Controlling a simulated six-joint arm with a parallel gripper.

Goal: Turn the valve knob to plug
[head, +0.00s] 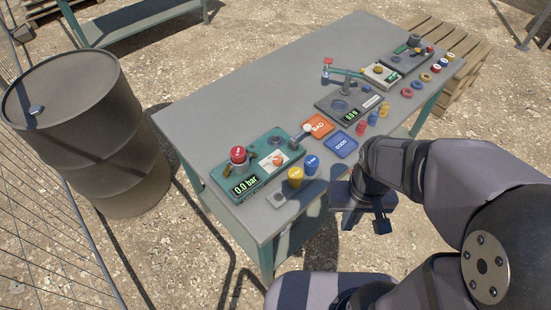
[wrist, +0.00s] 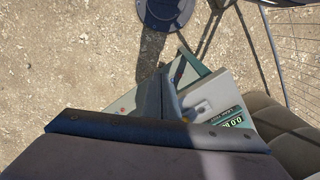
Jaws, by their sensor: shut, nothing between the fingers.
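The teal test panel (head: 262,181) lies at the table's near left end, with a "0.0 bar" display. In the wrist view part of the panel's display (wrist: 234,121) shows at the lower right. My gripper (wrist: 161,92) is shut and empty, its fingers side by side. It is off the table's front edge, apart from the panel.
A brown drum (head: 90,130) stands left of the table (head: 215,110). The table's back half is clear.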

